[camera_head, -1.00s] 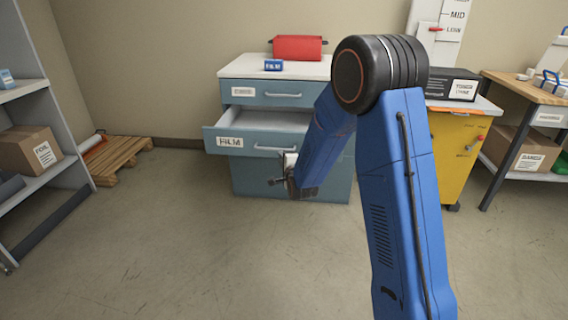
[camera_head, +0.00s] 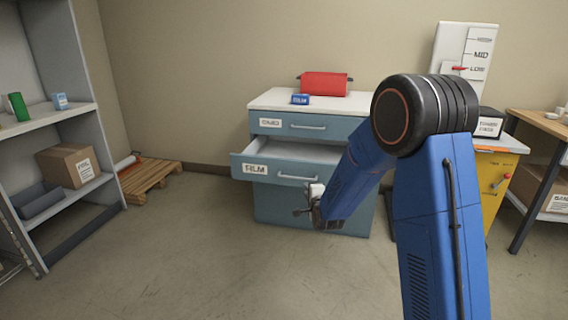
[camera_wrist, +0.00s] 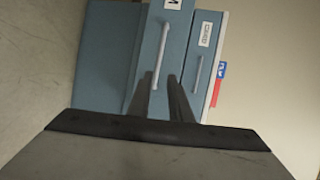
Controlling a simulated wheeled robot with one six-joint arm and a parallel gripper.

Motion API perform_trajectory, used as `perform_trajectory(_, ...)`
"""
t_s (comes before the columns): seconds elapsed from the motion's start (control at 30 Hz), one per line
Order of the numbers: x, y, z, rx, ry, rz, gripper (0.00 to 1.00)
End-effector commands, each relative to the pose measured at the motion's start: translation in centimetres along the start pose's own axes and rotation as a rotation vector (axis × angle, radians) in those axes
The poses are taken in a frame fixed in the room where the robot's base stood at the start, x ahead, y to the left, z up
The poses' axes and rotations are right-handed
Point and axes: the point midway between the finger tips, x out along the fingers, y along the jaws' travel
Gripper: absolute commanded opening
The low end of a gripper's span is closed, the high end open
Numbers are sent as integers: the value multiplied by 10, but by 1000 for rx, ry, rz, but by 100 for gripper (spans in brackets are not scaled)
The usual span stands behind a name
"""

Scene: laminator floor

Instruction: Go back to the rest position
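My gripper (camera_head: 304,211) hangs at the end of my bent blue arm, in front of the blue drawer cabinet (camera_head: 275,205). In the wrist view, the two dark fingers of my gripper (camera_wrist: 160,78) stand apart with nothing between them, so it is open. The cabinet's FILM drawer (camera_head: 256,169) is pulled out, and its interior looks empty where it shows. The drawer above it (camera_head: 271,122) is shut. The drawer handle (camera_wrist: 161,55) shows beyond the fingers in the wrist view; I cannot tell the exact gap.
A yellow cabinet (camera_head: 494,180) and table stand at right. The middle floor is clear.

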Motion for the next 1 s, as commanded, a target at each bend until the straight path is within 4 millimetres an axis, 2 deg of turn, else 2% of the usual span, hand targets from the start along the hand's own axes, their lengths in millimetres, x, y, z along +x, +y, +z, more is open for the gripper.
perform_trajectory(0.03, -9, -10, -3, -28, 0, 13, 18)
perform_trajectory(0.2, -47, -29, -12, -166, -9, 96, 18)
perform_trajectory(0.5, -126, -52, -27, -419, -53, 247, 18)
perform_trajectory(0.77, -206, -60, -38, -636, -121, 371, 18)
perform_trajectory(1.0, -286, -57, -48, -830, -205, 480, 18)
